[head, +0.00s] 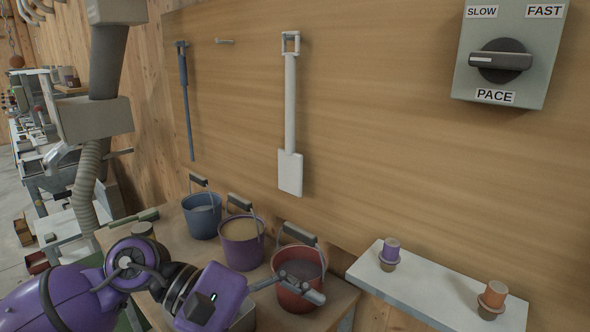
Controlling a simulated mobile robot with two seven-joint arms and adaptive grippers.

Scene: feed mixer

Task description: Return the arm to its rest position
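My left arm, with purple covers, comes in from the lower left. Its gripper (314,291) is at the lower middle of the head view, in front of or over the red bucket (292,306). I cannot tell if it touches the bucket. Nothing is clearly seen held in it, and the angle hides whether its fingers are apart. My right gripper is not in view.
A blue bucket (203,222) and a purple bucket (241,252) stand beside the red one on a wooden bench. A white shelf (425,300) at right holds a purple-topped piece (390,251) and an orange-topped piece (493,296). A pace dial (500,60) and white shovel (290,170) are on the wall.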

